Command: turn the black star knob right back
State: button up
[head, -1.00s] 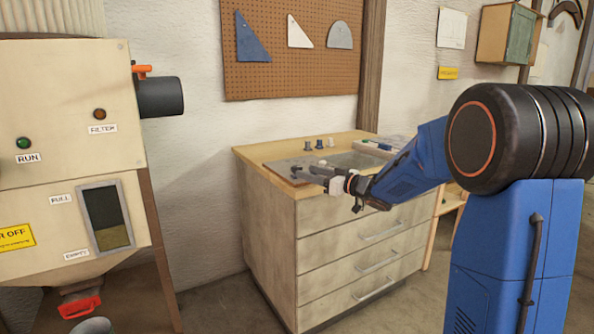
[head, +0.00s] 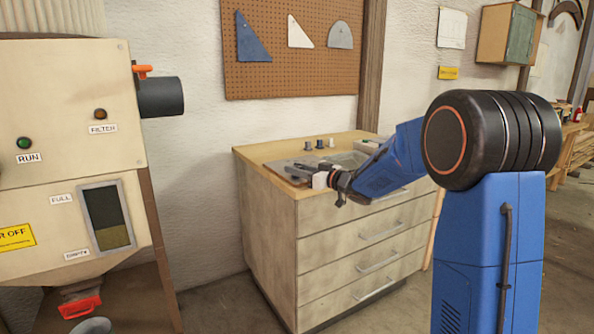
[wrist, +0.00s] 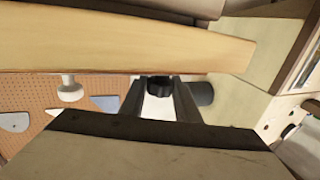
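In the wrist view, which is upside down, the black star knob (wrist: 158,86) shows between the tips of my gripper's two dark fingers (wrist: 160,92). The fingers stand apart by about the knob's width. I cannot tell whether they press on it. In the head view my gripper (head: 305,172) reaches left over the front part of the wooden cabinet's top (head: 249,153), low above a grey plate (head: 277,167). The knob is too small or hidden there to make out.
Several small knobs or pegs (head: 319,144) stand at the back of the cabinet top. A pegboard (head: 270,80) with flat shapes hangs behind. A cream machine (head: 60,110) stands at the left, with open floor between it and the cabinet.

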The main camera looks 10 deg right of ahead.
jog(key=shift+w+d+n+g+y, duration=0.1)
jog(key=shift+n+g+y, duration=0.5)
jog(key=shift+y, duration=0.1)
jog(key=shift+n+g+y, duration=1)
jog(key=shift+g+y, duration=0.1)
jog(key=shift+g, duration=0.1)
jog(key=o, duration=1)
jog(key=shift+s, duration=0.2)
jog(key=v, duration=1.7)
jog(key=shift+s, duration=0.1)
